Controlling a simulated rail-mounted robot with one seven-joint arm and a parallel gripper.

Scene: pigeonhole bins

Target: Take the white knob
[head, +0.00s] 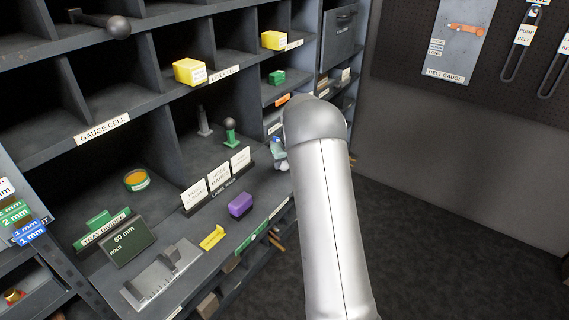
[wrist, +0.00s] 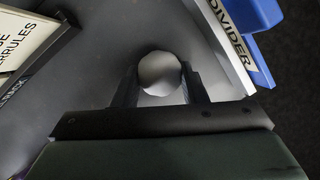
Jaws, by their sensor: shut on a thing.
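The white knob (wrist: 160,73) shows in the wrist view as a smooth, round, pale ball. It sits between the two dark fingers of my gripper (wrist: 160,82), which is shut on it. A dark grey surface lies behind it, and I cannot tell whether the knob touches that surface. In the head view my pale arm covers the right middle of the picture, and the knob and fingers cannot be made out there.
A DIVIDER label (wrist: 229,35) and a blue part (wrist: 262,50) are close on the right in the wrist view. Label cards (head: 218,178), a purple block (head: 240,205) and a yellow piece (head: 212,238) stand on the shelf left of my arm. Pigeonholes rise behind.

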